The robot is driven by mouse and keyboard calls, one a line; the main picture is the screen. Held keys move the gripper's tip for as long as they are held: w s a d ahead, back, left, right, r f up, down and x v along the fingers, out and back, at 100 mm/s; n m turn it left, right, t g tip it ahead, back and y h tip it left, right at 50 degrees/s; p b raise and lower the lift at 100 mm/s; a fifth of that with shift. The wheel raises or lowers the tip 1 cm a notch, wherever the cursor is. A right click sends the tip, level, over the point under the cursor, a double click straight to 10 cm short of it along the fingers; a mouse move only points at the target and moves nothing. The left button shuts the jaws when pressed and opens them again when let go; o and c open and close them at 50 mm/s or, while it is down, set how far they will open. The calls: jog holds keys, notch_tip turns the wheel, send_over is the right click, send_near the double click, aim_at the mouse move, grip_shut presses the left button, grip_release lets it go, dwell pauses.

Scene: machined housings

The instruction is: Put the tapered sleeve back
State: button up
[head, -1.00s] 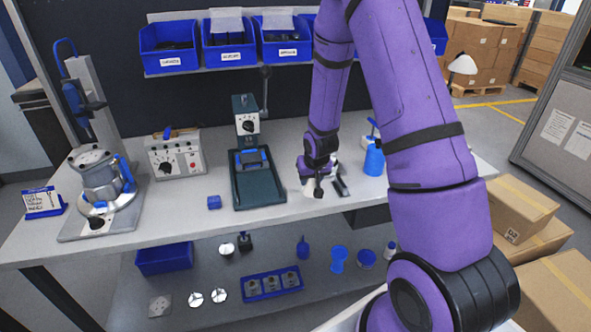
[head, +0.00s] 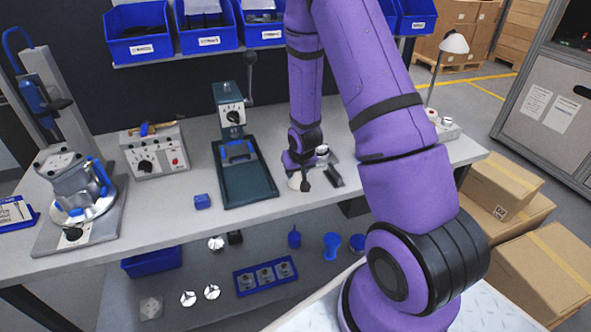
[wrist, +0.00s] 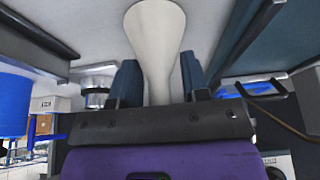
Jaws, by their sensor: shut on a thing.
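The pale, flared tapered sleeve (wrist: 155,35) is between the two blue-grey fingers of my gripper (wrist: 158,82) in the wrist view. Its wide end points away from the fingers and its narrow part sits between them. In the head view my gripper (head: 303,172) is low over the bench, right of the dark green press. A pale part of the sleeve (head: 295,182) shows just below it. The fingers are too small there to make out. I cannot tell whether the sleeve touches the bench.
A dark block (head: 334,176) and a small silver cylinder (head: 322,152) stand close right of my gripper. The green press (head: 245,175) is to the left, with a small blue block (head: 202,201) beyond it. Blue bins (head: 140,45) hang above. The bench front is mostly clear.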

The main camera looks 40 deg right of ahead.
jog(key=o, duration=0.9)
jog(key=shift+f, duration=0.1)
jog(key=w+a+v, duration=0.2)
jog(key=v, duration=2.2)
jog(key=s+a+r+n, duration=0.1)
jog(key=s+a+r, duration=0.2)
jog(key=s+r, duration=0.3)
jog(key=s+a+r+n, duration=0.1)
jog(key=s+a+r, duration=0.2)
jog(key=s+r, duration=0.3)
jog(key=s+a+r+n+t+y, duration=0.1)
jog(key=s+a+r, duration=0.2)
jog(key=s+r, duration=0.3)
jog(key=shift+s, duration=1.3)
jog(key=shift+d, duration=0.1)
